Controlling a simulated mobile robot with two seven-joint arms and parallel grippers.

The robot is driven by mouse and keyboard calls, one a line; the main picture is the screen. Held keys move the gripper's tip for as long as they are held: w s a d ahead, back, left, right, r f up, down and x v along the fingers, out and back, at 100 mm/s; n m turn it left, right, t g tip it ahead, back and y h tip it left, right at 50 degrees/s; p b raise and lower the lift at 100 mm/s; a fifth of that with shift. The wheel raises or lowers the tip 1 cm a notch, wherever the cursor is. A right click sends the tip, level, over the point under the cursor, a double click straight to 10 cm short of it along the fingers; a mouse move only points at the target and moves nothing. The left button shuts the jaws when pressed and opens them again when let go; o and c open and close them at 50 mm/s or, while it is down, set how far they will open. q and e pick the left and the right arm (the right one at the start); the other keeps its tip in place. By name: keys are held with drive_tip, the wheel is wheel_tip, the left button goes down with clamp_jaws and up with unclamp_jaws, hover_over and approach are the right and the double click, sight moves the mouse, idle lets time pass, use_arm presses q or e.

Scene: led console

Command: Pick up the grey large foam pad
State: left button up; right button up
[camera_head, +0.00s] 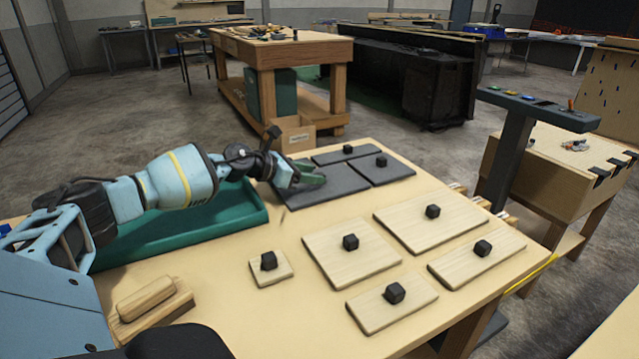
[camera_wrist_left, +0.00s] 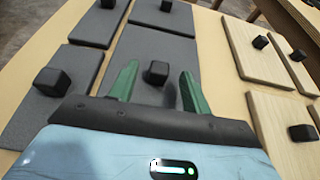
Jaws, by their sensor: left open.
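Several flat grey pads with black cube knobs lie at the far end of the table. The large grey foam pad (camera_head: 325,190) is partly covered by my left gripper (camera_head: 312,180); its knob is hidden in the head view. In the left wrist view this pad (camera_wrist_left: 148,45) lies under my left gripper (camera_wrist_left: 158,86). The gripper's two green fingers are open, one on each side of the black knob (camera_wrist_left: 157,71). They appear apart from it; I cannot tell their exact height over the pad. My right gripper is not in view.
Neighbouring grey pads (camera_head: 383,171) and (camera_head: 345,154) lie close by. Several wooden pads (camera_head: 350,250) with black knobs cover the table's right half. A green tray (camera_head: 235,219) lies beneath my left arm. A wooden block with a handle (camera_head: 150,298) sits at the front left.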

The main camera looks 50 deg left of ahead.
use_arm(q)
drive_tip(key=shift+x, duration=0.95)
drive_tip(key=shift+f, duration=0.1)
drive_tip(key=shift+c, duration=0.5)
clamp_jaws()
wheel_tip(320, 180, up, 10)
drive_tip(key=p, duration=0.2)
